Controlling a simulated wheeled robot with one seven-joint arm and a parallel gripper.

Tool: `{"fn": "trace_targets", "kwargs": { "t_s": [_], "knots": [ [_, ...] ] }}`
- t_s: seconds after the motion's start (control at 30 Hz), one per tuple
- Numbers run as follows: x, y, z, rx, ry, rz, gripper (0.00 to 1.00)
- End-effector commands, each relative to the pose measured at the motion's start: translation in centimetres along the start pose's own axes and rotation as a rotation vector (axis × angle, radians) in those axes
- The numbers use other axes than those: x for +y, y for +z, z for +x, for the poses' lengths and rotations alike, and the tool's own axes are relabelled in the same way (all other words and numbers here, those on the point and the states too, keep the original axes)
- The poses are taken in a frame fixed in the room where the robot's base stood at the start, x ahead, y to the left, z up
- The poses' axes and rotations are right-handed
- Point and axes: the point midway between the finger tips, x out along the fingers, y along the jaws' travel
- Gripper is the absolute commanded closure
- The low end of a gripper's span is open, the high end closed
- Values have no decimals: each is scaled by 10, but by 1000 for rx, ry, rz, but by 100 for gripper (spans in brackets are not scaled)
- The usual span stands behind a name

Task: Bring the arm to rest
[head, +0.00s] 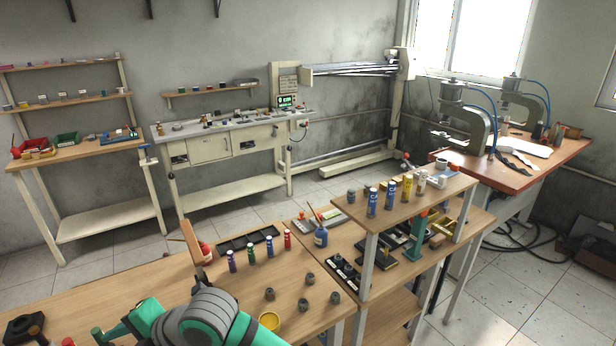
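Part of my arm, in teal and dark grey, shows at the bottom of the head view over the near wooden workbench (130,284). My gripper's fingers do not show, so I cannot see whether it holds anything. The arm hides part of the bench's front. Whether the arm touches the bench cannot be told.
Small bottles (250,254), grey cylinders (308,278), a yellow cup (269,321) and a dark tray (248,239) stand near my arm. A raised shelf (425,207) with bottles is to the right. A red-topped table (520,165) carries two presses. Tiled floor lies open beyond.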

Motion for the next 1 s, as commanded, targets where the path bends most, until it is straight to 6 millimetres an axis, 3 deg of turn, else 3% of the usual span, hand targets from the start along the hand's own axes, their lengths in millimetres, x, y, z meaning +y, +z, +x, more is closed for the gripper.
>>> {"fn": "trace_targets", "kwargs": {
  "t_s": [0.23, 0.5, 0.77, 1.0],
  "knots": [
    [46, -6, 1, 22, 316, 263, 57],
    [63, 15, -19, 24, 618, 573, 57],
    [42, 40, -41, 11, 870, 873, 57],
    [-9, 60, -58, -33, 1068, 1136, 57]
  ]
}}
